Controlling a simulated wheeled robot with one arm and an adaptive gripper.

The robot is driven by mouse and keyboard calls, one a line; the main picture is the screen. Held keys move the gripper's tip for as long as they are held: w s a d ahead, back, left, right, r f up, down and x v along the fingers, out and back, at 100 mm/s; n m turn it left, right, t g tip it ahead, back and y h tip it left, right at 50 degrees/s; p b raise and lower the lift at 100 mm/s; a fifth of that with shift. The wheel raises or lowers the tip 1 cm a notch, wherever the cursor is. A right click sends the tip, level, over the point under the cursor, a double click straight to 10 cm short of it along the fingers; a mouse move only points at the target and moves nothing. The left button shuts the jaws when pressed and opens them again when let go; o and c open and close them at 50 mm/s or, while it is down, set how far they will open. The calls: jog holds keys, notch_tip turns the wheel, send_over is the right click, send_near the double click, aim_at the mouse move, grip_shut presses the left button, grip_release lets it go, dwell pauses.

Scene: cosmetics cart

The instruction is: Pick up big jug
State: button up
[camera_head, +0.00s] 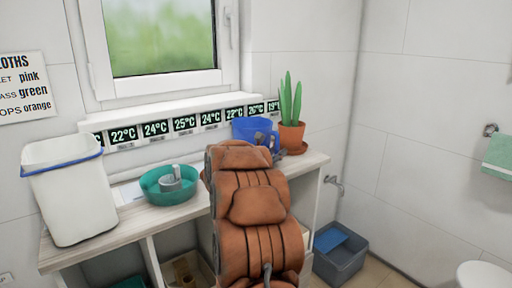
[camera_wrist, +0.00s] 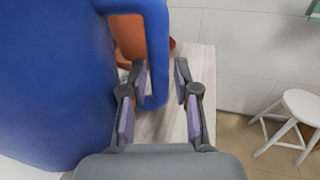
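The big jug (camera_head: 243,126) is blue and stands at the right end of the wooden counter, partly hidden by my orange arm. In the wrist view, the jug (camera_wrist: 55,80) fills the left side, with its looped handle (camera_wrist: 158,50) toward the middle. My gripper (camera_wrist: 161,85) is open. Its left finger is on the body side of the handle and its right finger is on the outer side, so the handle lies between them. A gap shows on the right; I cannot tell whether the left finger touches the handle. In the head view, my gripper is mostly hidden behind my arm.
A potted cactus (camera_head: 291,133) stands close behind the jug. A teal bowl (camera_head: 158,198) and a white bin (camera_head: 70,195) stand on the counter (camera_head: 150,216) to the left. A grey box (camera_head: 340,262) and a white stool (camera_wrist: 300,105) are on the floor at right.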

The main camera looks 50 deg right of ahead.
grip_shut()
dwell(0.6)
